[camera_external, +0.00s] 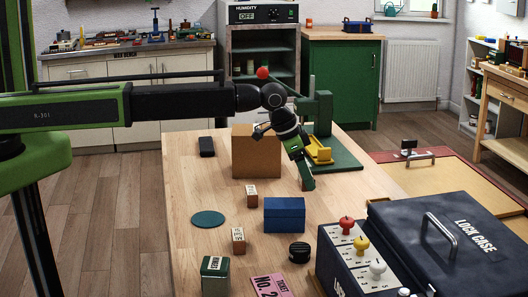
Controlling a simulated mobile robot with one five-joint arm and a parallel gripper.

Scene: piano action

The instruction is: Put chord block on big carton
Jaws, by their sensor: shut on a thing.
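The big carton (256,158) is a plain brown box standing upright near the back of the wooden table. My gripper (304,174) points down to the right of the carton, in front of the green stand. It is shut on a small, dark greenish block (308,184) with a brownish edge; no lettering is readable on it. Two small wooden blocks with printed sides stand on the table, one in front of the carton (252,196) and one nearer the camera (238,240). I cannot read which of these blocks is the chord block.
A green stand with a yellow part (320,150) is right behind my gripper. A blue box (284,215), a dark round puck (299,251), a teal disc (208,218), a green tin (215,275) and a large lock case (450,235) occupy the table. The left side is fairly clear.

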